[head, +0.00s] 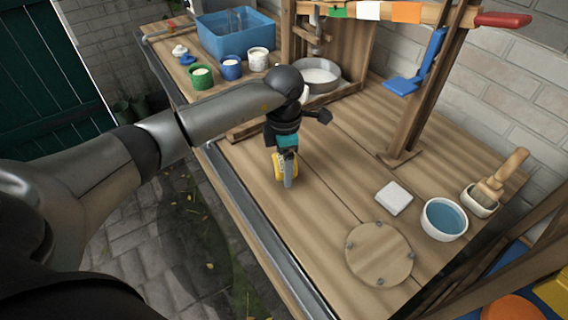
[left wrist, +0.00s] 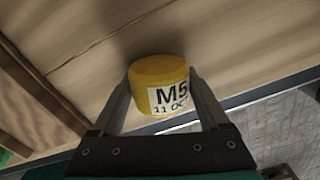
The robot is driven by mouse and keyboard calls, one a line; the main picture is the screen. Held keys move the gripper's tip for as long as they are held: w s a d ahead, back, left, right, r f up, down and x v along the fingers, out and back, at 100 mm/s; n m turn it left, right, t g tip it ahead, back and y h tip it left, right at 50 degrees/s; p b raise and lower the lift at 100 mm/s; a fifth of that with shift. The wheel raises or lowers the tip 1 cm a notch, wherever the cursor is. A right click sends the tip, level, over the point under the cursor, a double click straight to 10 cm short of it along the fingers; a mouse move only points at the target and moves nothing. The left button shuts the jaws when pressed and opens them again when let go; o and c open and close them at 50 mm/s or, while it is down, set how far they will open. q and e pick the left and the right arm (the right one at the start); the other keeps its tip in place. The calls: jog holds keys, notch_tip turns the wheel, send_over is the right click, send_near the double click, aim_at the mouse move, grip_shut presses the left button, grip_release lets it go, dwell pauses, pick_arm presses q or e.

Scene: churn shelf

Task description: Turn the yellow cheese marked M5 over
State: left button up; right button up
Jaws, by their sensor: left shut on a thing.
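The yellow cheese (left wrist: 150,74) is a short round block with a white label reading M5 and 11 OCT on its side. In the left wrist view it sits between the two fingers of my left gripper (left wrist: 162,95), which is shut on it. In the head view my left gripper (head: 287,172) points down over the wooden bench, with part of the cheese (head: 278,168) showing behind a finger. I cannot tell whether the cheese touches the bench. My right gripper is not in view.
A round wooden board (head: 379,254) lies at the front right. Beyond it are a white square block (head: 394,198), a bowl of blue water (head: 444,219) and a brush in a pot (head: 484,200). A wooden press frame (head: 428,85) stands behind. Small pots and a blue tub (head: 237,38) stand at the back left.

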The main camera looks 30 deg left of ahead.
pick_arm(q)
jog(key=shift+f, duration=0.3)
jog(key=o, duration=1.3)
jog(key=shift+o, duration=0.2)
notch_tip(320, 180, up, 15)
jog(key=p, duration=0.1)
jog(key=shift+r+p, duration=0.2)
jog(key=shift+p, duration=0.2)
